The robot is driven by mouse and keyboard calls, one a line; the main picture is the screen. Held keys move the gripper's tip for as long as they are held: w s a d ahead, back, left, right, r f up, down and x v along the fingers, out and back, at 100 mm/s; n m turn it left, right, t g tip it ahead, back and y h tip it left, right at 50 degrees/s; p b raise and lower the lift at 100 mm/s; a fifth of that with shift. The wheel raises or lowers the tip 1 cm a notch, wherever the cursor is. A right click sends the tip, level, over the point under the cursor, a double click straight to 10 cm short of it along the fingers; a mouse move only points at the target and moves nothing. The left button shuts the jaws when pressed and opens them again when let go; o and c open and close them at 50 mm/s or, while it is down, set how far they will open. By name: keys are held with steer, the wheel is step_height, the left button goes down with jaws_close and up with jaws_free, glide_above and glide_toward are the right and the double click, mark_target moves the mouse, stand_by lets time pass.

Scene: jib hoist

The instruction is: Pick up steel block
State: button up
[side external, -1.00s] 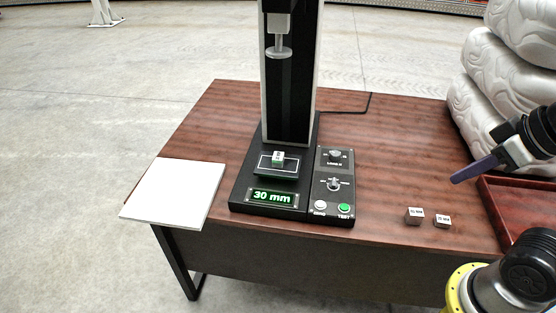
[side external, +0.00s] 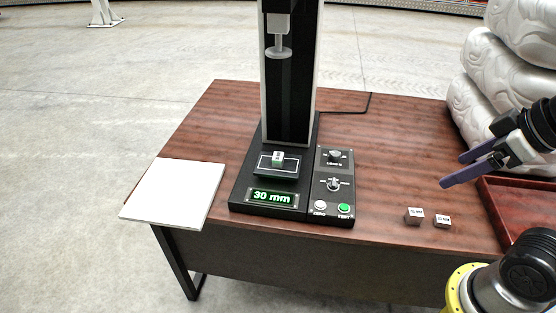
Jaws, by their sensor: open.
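A small pale block with a dark-marked label (side external: 278,156) sits on the black platform of the test machine (side external: 292,190). The labels are too small to read surely, so I cannot tell which block is steel. My gripper (side external: 453,171) is at the right, above the table, with its two purple fingers apart and nothing between them. It is above and to the right of the two brown blocks.
The machine's display (side external: 273,197) reads 30 mm, beside knobs and two buttons. A white board (side external: 173,193) lies at the table's left edge. A red-brown tray (side external: 499,208) is at the right, and white stacked cushions (side external: 478,105) stand behind it. The table (side external: 390,150) is clear between.

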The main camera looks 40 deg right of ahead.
steer(key=w+a+r+n+y, duration=0.15)
steer(key=w+r+n, duration=0.25)
steer(key=w+r, duration=0.55)
steer(key=n+g+y, duration=0.2)
steer(key=n+g, duration=0.1)
glide_above(278, 156)
steer(key=s+d, duration=0.2)
steer(key=d, duration=0.1)
steer(key=shift+h, duration=0.25)
steer(key=f, duration=2.6)
steer(key=shift+a+f, duration=0.25)
steer(key=shift+f, duration=0.05)
steer(key=shift+x, duration=3.1)
steer(key=shift+a, duration=0.15)
jaws_close()
steer(key=shift+r, duration=0.15)
